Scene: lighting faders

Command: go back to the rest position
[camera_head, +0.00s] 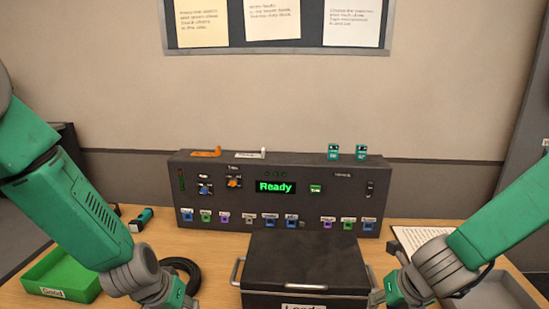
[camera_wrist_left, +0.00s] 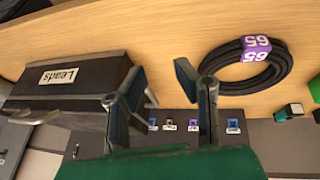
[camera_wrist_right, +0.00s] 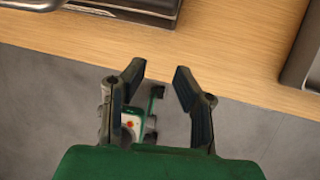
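My left gripper (camera_wrist_left: 160,88) is open with nothing between its fingers in the left wrist view. It hangs over the table between the Leads case and the coiled cable. In the head view only its upper part shows at the bottom left. My right gripper (camera_wrist_right: 160,80) is open and empty in the right wrist view, over the table's front edge with grey floor below. In the head view only its upper part shows at the bottom right, beside the Leads case.
The dark Leads case (camera_head: 305,262) stands front centre. The control panel (camera_head: 230,172), its display reading Ready, stands behind it. A coiled black cable (camera_wrist_left: 272,83) labelled 65 lies on the left. A green tray (camera_head: 65,275) is far left, a grey tray (camera_head: 500,292) far right, beside a paper sheet (camera_head: 415,238).

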